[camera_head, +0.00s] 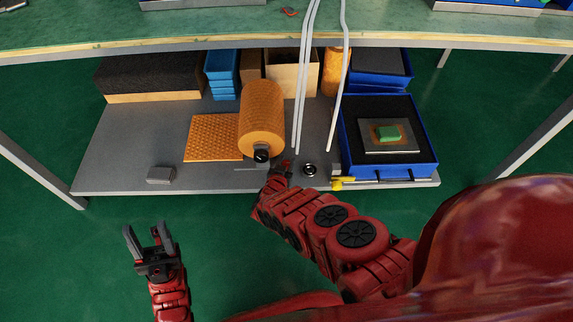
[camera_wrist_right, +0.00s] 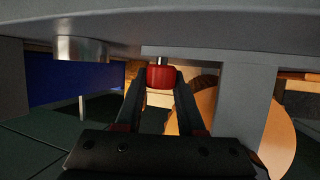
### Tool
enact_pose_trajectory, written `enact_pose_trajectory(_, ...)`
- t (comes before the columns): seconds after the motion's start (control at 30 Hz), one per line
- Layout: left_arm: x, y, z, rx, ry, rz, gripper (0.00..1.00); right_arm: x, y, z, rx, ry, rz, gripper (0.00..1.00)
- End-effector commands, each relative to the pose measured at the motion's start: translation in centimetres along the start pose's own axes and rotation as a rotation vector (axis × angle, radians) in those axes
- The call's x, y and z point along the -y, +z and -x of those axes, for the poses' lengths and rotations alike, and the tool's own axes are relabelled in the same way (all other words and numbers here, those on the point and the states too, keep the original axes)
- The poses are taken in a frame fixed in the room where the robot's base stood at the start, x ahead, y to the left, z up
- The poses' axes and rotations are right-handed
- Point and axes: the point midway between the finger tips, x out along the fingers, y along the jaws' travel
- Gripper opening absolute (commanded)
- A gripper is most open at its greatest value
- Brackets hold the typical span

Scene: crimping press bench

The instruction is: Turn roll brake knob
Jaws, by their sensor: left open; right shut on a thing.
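A red knob (camera_wrist_right: 161,77) on a short metal stem sits between the fingertips of my right gripper (camera_wrist_right: 160,84) in the right wrist view. The fingers are shut on its two sides. In the head view my right gripper (camera_head: 279,171) is at the lower shelf's front, just right of the black end (camera_head: 261,155) of the orange roll (camera_head: 262,112); the gripper mostly hides the knob there. The roll also shows in the right wrist view (camera_wrist_right: 281,135). How far the knob is turned cannot be told. My left gripper (camera_head: 150,240) is open and empty, in front of the shelf.
The grey shelf (camera_head: 120,150) holds an orange textured sheet (camera_head: 208,138), a small grey block (camera_head: 160,175), a round metal piece (camera_head: 310,169) and a blue tray (camera_head: 429,163). Pale cables (camera_head: 299,100) hang down beside the roll. The bench top (camera_head: 200,32) overhangs behind.

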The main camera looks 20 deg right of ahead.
Motion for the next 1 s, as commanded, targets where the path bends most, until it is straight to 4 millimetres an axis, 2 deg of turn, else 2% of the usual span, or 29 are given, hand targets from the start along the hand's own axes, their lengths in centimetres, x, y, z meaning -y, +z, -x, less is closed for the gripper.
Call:
enact_pose_trajectory(0.03,-0.23,0.09,0.56,0.0,0.006,0.003,0.5,-0.06,0.57,-0.06,0.005,0.01,-0.001,0.0)
enact_pose_trajectory(0.2,-0.54,0.26,0.82,0.002,0.021,0.008,0.5,-0.17,0.32,0.07,0.004,0.035,-0.006,0.0)
enact_pose_trajectory(0.67,-0.62,0.31,0.77,0.003,0.026,0.01,0.5,-0.2,0.08,0.24,0.001,0.044,-0.008,0.0)
enact_pose_trajectory(0.7,-0.62,0.3,0.77,0.003,0.026,0.01,0.5,-0.19,0.08,0.24,0.001,0.044,-0.008,0.4)
enact_pose_trajectory(0.87,-0.62,0.31,0.77,0.003,0.026,0.009,0.5,-0.15,0.0,0.22,-0.001,0.043,-0.009,0.68)
enact_pose_trajectory(1.0,-0.62,0.31,0.78,0.003,0.026,0.01,0.5,-0.11,-0.06,0.19,-0.001,0.042,-0.009,0.68)
